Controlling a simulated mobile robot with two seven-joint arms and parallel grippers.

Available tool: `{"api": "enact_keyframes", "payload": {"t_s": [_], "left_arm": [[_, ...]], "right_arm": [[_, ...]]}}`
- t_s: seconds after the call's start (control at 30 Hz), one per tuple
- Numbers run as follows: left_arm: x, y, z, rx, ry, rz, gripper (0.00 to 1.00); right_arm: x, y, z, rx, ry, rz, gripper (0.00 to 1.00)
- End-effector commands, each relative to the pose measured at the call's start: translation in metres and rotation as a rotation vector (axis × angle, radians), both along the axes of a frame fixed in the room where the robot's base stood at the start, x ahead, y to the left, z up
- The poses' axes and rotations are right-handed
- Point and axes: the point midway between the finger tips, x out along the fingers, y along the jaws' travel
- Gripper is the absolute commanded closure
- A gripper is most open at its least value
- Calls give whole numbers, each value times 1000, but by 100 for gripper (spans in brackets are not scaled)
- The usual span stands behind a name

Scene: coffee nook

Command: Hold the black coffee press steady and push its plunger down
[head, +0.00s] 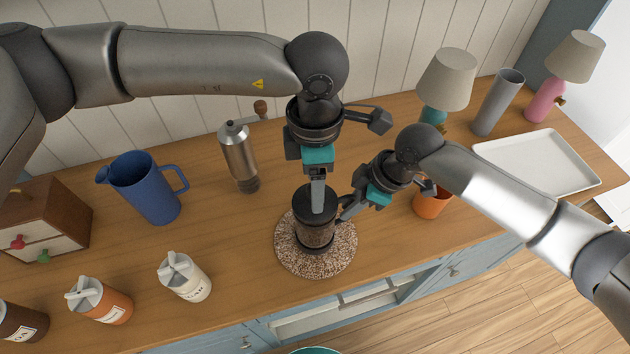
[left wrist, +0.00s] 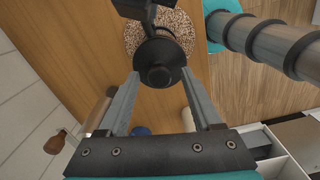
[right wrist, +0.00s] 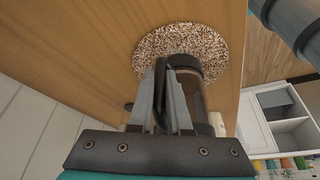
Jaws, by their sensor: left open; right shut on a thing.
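The black coffee press (head: 315,236) stands upright on a round speckled mat (head: 290,258), dark contents showing through its clear wall. My right gripper (head: 345,207) is shut on the press's handle at the right side; the right wrist view shows the handle (right wrist: 160,72) between its fingers, beside the glass body (right wrist: 193,96). My left gripper (head: 318,205) is over the press from above, fingers apart. In the left wrist view the black plunger knob (left wrist: 156,76) lies between and beyond the open fingertips. In the head view the left fingers hide the knob, so contact is unclear.
A metal grinder (head: 240,158) and blue jug (head: 146,188) stand to the left. A white canister (head: 188,280) is front left. An orange cup (head: 430,205) sits close to my right gripper. A white tray (head: 535,162) and lamps are further right.

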Motion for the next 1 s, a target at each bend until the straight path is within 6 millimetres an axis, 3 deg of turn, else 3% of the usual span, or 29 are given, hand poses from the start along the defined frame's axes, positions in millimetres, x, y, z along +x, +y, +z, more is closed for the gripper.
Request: {"api": "enact_keyframes", "payload": {"t_s": [0.53,0.7,1.0], "left_arm": [[1,0,101,-1,-2,1,34],[0,0,114,0,0,0,34],[0,0,115,0,1,0,34]], "right_arm": [[1,0,1,1,-3,-1,100],[1,0,1,1,-3,-1,100],[1,0,1,1,-3,-1,100]]}}
